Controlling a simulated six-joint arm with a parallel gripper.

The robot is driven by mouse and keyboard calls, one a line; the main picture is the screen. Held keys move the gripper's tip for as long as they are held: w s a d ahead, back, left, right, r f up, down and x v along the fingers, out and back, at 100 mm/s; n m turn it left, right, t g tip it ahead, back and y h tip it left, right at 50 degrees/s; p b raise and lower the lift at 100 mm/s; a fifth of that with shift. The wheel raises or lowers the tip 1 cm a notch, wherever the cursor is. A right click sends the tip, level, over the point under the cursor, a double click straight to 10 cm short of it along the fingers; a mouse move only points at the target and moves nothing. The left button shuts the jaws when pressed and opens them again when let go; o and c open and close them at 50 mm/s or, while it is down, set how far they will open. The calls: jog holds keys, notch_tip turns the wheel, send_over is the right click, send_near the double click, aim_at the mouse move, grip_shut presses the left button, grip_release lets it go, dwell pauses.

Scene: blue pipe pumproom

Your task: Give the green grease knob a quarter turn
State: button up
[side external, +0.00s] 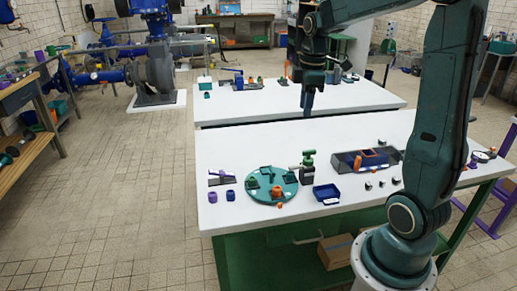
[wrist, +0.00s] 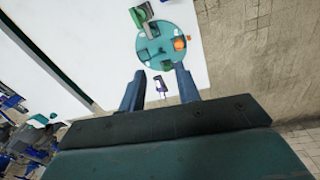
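A dark upright fitting with a green top (side external: 308,158) stands on the near white table, beside a round teal plate (side external: 259,193). I take this green top for the grease knob, but it is too small to be sure. In the wrist view a green part (wrist: 140,16) shows at the top, next to the teal plate (wrist: 150,55). Smaller green and orange pieces sit on the plate. My gripper (side external: 307,113) hangs above the table, beyond the fitting and apart from it. In the wrist view my gripper (wrist: 160,70) has its fingers spread, with nothing held.
A blue tray (side external: 326,194) and a dark tray with blue and orange parts (side external: 366,160) lie right of the plate. A second white table (side external: 350,97) stands behind.

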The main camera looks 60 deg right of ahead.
jog(key=n+g, duration=0.1)
jog(key=n, duration=0.1)
send_over(309, 157)
notch_tip(309, 157, down, 4)
jog(key=shift+w+d+y, duration=0.2)
jog(key=shift+d+y, duration=0.1)
jog(key=shift+d, duration=0.05)
jog(key=shift+f, duration=6.85)
grip_shut()
